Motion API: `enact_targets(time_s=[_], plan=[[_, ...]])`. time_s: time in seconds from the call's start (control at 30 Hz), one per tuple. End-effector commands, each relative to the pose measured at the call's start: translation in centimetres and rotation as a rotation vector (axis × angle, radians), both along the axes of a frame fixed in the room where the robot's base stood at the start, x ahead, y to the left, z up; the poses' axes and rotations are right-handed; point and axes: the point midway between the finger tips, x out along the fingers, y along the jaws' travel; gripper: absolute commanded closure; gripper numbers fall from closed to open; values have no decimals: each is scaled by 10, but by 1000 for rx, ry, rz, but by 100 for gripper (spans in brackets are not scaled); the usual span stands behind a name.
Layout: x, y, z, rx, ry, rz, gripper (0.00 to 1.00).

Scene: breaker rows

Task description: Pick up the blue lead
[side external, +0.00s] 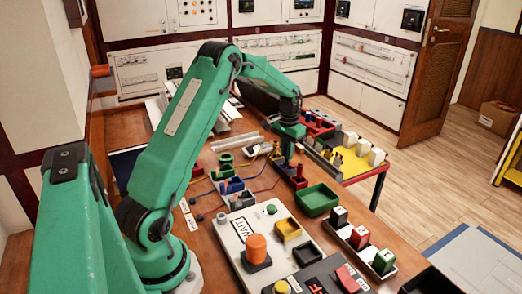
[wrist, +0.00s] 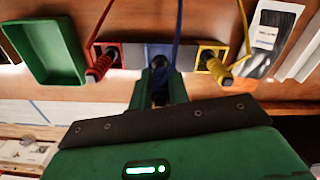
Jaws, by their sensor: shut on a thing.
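The blue lead (wrist: 178,24) runs down from the top of the wrist view to my gripper (wrist: 160,88), which is shut on its end. The grip itself is dark and partly hidden by the fingers. The fingers are at the blue middle part of a holder row, between a red-wound lead (wrist: 100,65) and a yellow-wound lead (wrist: 215,66). I cannot tell whether the blue lead's end is clear of its holder. In the side view my gripper (side external: 289,156) points down over the holder row, and the lead's end is hidden there.
A green tray (wrist: 45,50) lies beside the holder row; it also shows in the side view (side external: 318,197). A white panel with an orange knob (side external: 257,246) and a row of colored blocks (side external: 360,238) stand nearer. Coiled leads lie left of my gripper.

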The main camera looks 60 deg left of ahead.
Motion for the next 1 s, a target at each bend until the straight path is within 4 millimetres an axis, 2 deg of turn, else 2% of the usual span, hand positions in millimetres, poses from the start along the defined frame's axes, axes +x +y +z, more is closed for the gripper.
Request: enact_targets(time_s=[0.2, 0.4, 0.6, 1.0], plan=[[1, 0, 36, 2, -4, 0, 100], [0, 0, 58, 0, -1, 0, 100], [0, 0, 67, 0, 0, 0, 100], [0, 0, 67, 0, 1, 0, 100]])
